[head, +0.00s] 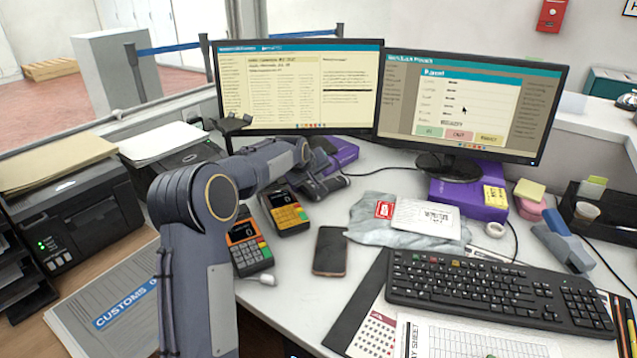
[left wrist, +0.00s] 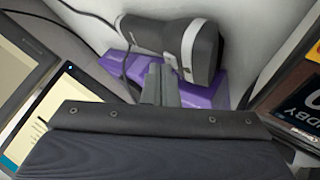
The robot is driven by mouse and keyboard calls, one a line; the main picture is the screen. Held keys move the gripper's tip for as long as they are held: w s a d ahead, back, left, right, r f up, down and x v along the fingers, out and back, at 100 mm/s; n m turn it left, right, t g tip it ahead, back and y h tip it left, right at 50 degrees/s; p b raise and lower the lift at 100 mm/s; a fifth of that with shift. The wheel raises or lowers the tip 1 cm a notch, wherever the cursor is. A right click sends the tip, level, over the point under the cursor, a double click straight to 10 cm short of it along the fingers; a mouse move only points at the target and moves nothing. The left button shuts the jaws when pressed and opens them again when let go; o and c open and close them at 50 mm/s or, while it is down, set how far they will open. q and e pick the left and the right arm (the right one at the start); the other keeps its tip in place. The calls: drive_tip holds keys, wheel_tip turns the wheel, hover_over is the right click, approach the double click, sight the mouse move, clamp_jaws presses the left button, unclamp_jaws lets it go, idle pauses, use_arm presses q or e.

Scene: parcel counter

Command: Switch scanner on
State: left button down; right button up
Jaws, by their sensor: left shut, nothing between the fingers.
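The scanner (head: 326,187) is a dark grey handheld device lying at the back of the counter, below the left monitor. In the left wrist view the scanner (left wrist: 205,48) shows larger, dark with a light grey band and a cable. My left gripper (head: 304,152) is above and beside it, partly hidden by its own arm in the head view. In the left wrist view my left gripper (left wrist: 160,68) is shut and empty, its tips near the scanner's body; I cannot tell whether they touch. No switch can be made out. My right gripper is not in view.
A purple box (head: 343,150) is behind the scanner. Two card terminals (head: 288,210) stand in front of it, with a phone (head: 330,251) nearby. Two monitors (head: 300,88) rise close behind. A keyboard (head: 500,288) and a grey parcel bag (head: 375,228) fill the right side.

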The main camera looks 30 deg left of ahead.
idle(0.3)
use_arm(q)
drive_tip(key=shift+r+p, duration=0.7)
drive_tip(key=shift+r, duration=0.1)
wheel_tip(320, 180, up, 6)
drive_tip(key=p, duration=0.5)
